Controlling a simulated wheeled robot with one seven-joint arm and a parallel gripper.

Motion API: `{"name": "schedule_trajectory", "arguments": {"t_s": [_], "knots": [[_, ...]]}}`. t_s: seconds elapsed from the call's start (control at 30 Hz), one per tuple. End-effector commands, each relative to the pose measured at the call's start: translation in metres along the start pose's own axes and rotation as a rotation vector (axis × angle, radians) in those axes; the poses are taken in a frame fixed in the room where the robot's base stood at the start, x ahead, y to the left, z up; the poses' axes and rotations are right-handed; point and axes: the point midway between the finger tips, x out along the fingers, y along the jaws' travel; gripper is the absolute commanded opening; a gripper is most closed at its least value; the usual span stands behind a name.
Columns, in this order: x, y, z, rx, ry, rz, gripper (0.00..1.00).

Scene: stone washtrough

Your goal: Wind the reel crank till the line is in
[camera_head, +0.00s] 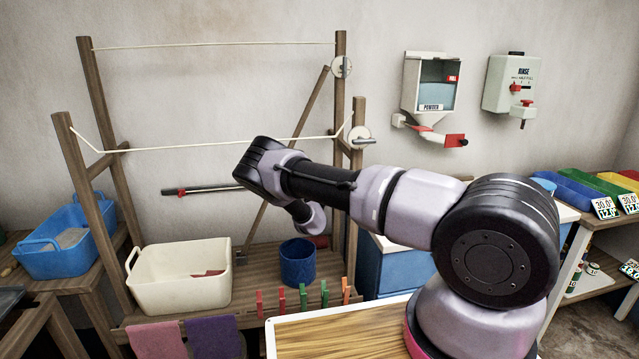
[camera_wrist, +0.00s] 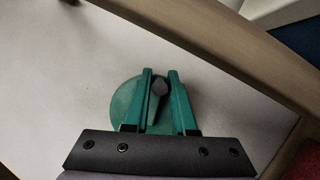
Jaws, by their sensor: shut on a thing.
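In the wrist view my gripper (camera_wrist: 160,74) has its two teal fingers closed around a dark knob (camera_wrist: 158,87), which looks like the crank's handle. A round teal disc (camera_wrist: 124,103), probably part of the reel, shows behind the fingers. In the head view my forearm hides the gripper, the crank and the reel. The pale line runs between the wooden posts: an upper run (camera_head: 210,45) reaches a pulley (camera_head: 341,67), and a lower run (camera_head: 210,146) sags slightly towards a second pulley (camera_head: 359,135).
A cream tub (camera_head: 180,285) and a blue basket (camera_head: 298,265) stand on the wooden bench below my arm. Several coloured pegs (camera_head: 303,297) line its front edge. A powder dispenser (camera_head: 428,85) and a rinse dispenser (camera_head: 511,85) hang on the wall.

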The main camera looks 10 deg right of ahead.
Motion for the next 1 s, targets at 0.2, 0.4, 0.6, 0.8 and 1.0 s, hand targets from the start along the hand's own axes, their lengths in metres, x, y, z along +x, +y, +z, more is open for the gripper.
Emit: {"name": "schedule_trajectory", "arguments": {"t_s": [0.2, 0.4, 0.6, 0.8, 1.0], "knots": [[-0.003, -0.012, -0.003, 0.189, 0.001, -0.083, 0.0], [-0.004, -0.02, -0.008, 0.364, 0.0, -0.156, 0.0], [-0.007, -0.027, -0.013, 0.54, 0.0, -0.228, 0.0], [-0.009, -0.033, -0.021, 0.716, 0.001, -0.299, 0.0], [-0.012, -0.038, -0.028, 0.891, -0.001, -0.373, 0.0]]}}
